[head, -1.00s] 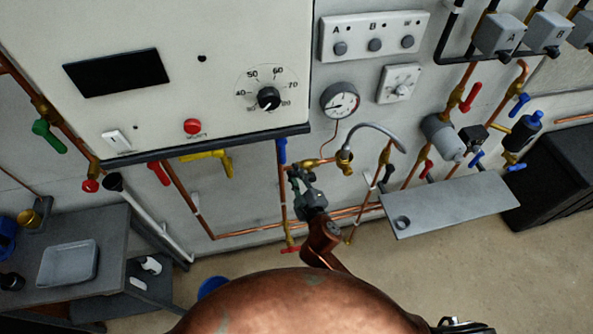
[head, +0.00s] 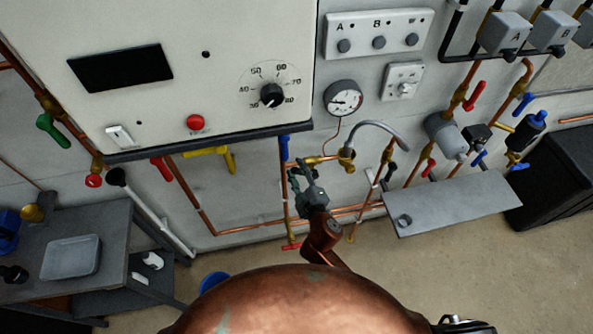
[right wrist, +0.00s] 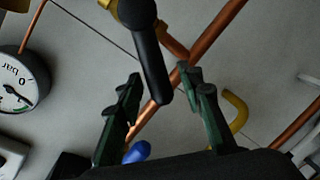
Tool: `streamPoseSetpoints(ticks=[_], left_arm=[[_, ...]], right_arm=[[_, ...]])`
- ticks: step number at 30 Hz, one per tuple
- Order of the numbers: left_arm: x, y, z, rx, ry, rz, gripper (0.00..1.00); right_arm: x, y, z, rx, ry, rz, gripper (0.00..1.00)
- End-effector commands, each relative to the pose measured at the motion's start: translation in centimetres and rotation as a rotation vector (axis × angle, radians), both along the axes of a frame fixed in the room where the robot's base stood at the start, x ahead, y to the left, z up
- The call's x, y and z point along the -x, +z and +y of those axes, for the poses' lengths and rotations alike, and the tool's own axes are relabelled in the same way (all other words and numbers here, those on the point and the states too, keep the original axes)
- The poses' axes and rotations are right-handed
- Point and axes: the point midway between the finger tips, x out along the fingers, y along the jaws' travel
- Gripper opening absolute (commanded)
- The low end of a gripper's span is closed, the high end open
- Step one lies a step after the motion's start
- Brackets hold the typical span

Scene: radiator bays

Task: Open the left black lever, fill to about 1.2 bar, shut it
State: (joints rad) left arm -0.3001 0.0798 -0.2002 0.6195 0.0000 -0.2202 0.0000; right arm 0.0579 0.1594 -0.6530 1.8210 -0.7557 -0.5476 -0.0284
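The left black lever (right wrist: 152,55) hangs from a brass valve (right wrist: 118,10) in the right wrist view. My right gripper (right wrist: 162,80) is open, one dark green finger on each side of the lever's lower end; I see gaps and no clear contact. In the head view my right gripper (head: 305,172) is at the brass fitting left of the braided hose (head: 378,128) and mostly hides this lever. The pressure gauge (head: 343,98) is above; it also shows in the right wrist view (right wrist: 20,84), its needle near a green mark, reading too small to tell. My left gripper is out of view.
The white boiler casing (head: 200,70) overhangs at upper left. A blue lever (head: 284,148) is close left of my gripper, a second black lever (head: 391,168) to its right. A grey shelf (head: 455,203) juts out at right. Copper pipes run behind.

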Motion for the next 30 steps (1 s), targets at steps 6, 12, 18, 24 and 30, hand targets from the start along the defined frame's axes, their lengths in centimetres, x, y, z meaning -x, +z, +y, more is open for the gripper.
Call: streamPoseSetpoints(ticks=[6, 12, 18, 24, 30], left_arm=[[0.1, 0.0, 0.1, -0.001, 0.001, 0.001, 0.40], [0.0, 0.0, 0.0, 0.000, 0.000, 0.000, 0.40], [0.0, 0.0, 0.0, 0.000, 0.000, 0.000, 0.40], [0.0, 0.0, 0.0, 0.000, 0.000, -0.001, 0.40], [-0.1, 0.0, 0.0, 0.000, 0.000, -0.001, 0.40]], right_arm=[[0.9, 0.1, -0.3, 0.000, 0.000, 0.000, 0.34], [4.5, 0.6, -1.3, -0.001, -0.001, 0.003, 0.34], [8.4, 1.2, -2.4, 0.000, -0.001, 0.003, 0.34], [10.8, 1.7, -3.0, -0.001, 0.000, 0.002, 0.34], [11.5, 1.9, -3.2, 0.001, 0.000, 0.000, 0.34]])
